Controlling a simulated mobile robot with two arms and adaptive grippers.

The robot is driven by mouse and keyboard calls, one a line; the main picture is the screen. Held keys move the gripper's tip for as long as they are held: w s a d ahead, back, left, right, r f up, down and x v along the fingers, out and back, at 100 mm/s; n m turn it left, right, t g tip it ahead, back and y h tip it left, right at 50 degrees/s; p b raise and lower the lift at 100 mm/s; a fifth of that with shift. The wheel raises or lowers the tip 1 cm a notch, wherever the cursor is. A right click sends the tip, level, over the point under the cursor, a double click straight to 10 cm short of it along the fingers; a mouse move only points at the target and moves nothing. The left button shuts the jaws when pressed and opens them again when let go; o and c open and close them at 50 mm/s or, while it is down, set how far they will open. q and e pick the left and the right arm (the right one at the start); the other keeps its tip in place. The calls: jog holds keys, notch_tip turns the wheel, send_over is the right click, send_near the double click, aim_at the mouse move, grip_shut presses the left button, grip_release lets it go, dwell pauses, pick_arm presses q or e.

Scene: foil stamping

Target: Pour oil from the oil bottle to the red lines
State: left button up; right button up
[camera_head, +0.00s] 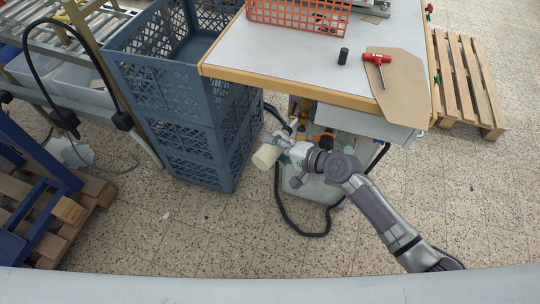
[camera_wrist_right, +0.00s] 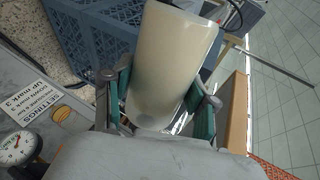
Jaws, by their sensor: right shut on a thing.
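My right gripper (camera_head: 280,152) is shut on a cream-coloured bottle (camera_head: 266,156) and holds it in front of the table, to the right of the stacked crates. The bottle also shows large in the right wrist view (camera_wrist_right: 172,62), between the two green-padded fingers of the gripper (camera_wrist_right: 160,103). The bottle is tilted, and I cannot see any oil coming out of it. I cannot make out any red lines in either view. My left gripper is not in view.
Stacked blue-grey crates (camera_head: 147,95) stand left of the table (camera_head: 285,56). On the table are an orange basket (camera_head: 300,14), a red-handled tool (camera_head: 378,58) and a black cylinder (camera_head: 343,56). A label (camera_wrist_right: 32,98) and a dial gauge (camera_wrist_right: 17,148) show at left in the wrist view.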

aim_at(284, 132)
jog(key=shift+w+d+b, duration=0.45)
jog(key=shift+w+d, duration=0.05)
jog(key=shift+w, duration=0.2)
jog(key=shift+w+d+b, duration=0.45)
jog(key=shift+w, duration=0.25)
jog(key=shift+w+d+r, duration=0.2)
jog(key=shift+w+d, duration=0.05)
jog(key=shift+w, duration=0.1)
jog(key=shift+w+d+r+m+g+p, duration=0.15)
jog(key=shift+r+m+p, duration=0.15)
jog(key=shift+r+p, duration=0.25)
jog(key=shift+w+a+r+m+g+p, duration=0.15)
jog(key=shift+r+m+p, duration=0.15)
jog(key=shift+r+p, duration=0.2)
jog(key=shift+d+r+m+y+p, duration=0.15)
jog(key=shift+r+m+y+p, duration=0.25)
jog(key=shift+y, duration=0.1)
jog(key=shift+s+f, duration=0.1)
jog(key=shift+f, duration=0.1)
dwell(3.3)
